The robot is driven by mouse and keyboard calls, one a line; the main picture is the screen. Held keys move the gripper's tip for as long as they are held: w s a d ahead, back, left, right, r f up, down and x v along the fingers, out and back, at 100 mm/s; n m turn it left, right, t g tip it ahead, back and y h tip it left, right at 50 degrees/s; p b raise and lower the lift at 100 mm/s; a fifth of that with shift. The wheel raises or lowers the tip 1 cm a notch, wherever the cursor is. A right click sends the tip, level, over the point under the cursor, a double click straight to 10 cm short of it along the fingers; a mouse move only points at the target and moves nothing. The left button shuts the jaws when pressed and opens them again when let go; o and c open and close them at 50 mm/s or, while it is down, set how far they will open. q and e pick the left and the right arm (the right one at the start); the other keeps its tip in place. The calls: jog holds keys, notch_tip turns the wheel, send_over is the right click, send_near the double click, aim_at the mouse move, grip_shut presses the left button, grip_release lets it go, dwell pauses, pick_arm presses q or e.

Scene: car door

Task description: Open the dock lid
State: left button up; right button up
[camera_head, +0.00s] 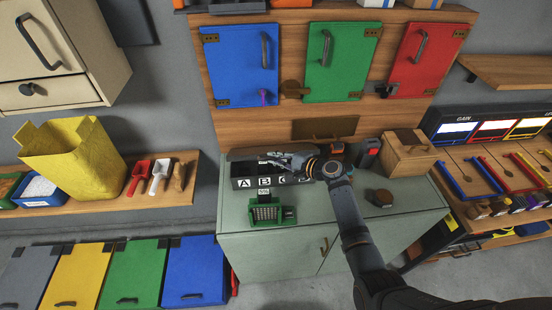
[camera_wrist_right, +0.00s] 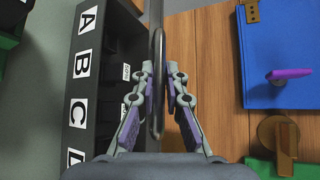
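The dock is a dark box (camera_head: 241,184) on the green cabinet, with white letter labels along its front. Its compartments show uncovered in the right wrist view (camera_wrist_right: 106,62). A brown lid panel (camera_head: 240,154) shows along the dock's back edge; its exact tilt is hard to tell. My right gripper (camera_head: 285,163) is over the dock's back part. In the right wrist view, its fingers (camera_wrist_right: 158,85) are close together on both sides of a thin dark handle (camera_wrist_right: 158,45) and appear shut on it. My left gripper is not in view.
A green tray with a grid (camera_head: 265,213) stands in front of the dock. A wooden box (camera_head: 408,160) and a small brown object (camera_head: 379,198) are to the right. Blue, green and red doors (camera_head: 240,65) hang on the wooden board behind.

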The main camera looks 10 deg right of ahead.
jog(key=o, duration=0.4)
jog(key=v, duration=1.2)
